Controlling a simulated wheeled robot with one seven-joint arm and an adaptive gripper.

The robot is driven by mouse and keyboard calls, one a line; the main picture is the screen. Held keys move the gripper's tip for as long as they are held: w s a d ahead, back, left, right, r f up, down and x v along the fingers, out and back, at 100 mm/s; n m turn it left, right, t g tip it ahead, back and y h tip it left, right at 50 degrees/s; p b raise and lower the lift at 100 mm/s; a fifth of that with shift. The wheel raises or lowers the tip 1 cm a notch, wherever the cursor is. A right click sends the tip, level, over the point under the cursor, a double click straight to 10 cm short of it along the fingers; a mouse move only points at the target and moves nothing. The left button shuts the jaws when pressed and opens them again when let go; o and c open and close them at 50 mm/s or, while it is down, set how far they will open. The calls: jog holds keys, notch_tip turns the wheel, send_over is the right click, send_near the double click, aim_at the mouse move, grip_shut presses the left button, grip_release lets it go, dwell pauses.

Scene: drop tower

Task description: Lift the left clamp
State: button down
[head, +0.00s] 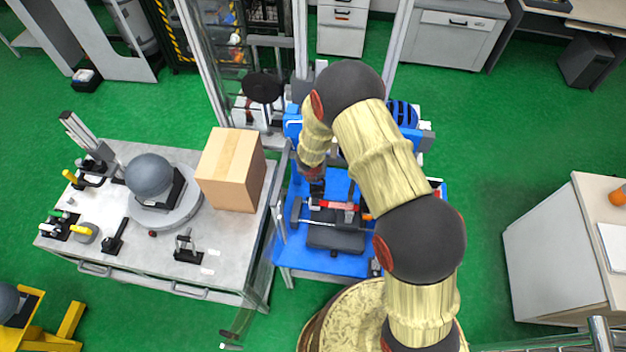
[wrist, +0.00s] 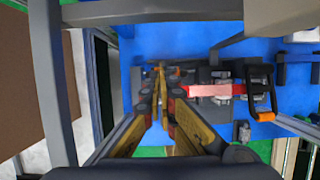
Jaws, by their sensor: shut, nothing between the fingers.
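The blue drop tower base (head: 330,262) holds a dark fixture with a red bar (head: 338,205). The red bar also shows in the wrist view (wrist: 212,91). A clamp with a black loop handle and orange tip (wrist: 263,100) stands at the bar's right end. The left clamp is mostly hidden behind my fingers; I cannot make out its handle clearly. My gripper (wrist: 160,88) is shut and empty, pointing down at the bar's left end. It also shows in the head view (head: 317,186), over the fixture's left side. I cannot tell whether it touches the clamp.
A grey metal table (head: 145,258) stands at left, bearing a cardboard box (head: 231,170), a grey ball (head: 149,175) and small tools. Tower posts (head: 300,40) rise behind the base. A white cabinet (head: 565,260) stands at right. Green floor lies open between base and cabinet.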

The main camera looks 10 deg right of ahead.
jog(key=shift+w+d+p, duration=0.2)
jog(key=shift+w+p, duration=0.15)
jog(key=shift+w, duration=0.25)
jog(key=shift+w+d+p, duration=0.2)
jog(key=shift+w+p, duration=0.1)
jog(key=shift+w, duration=0.45)
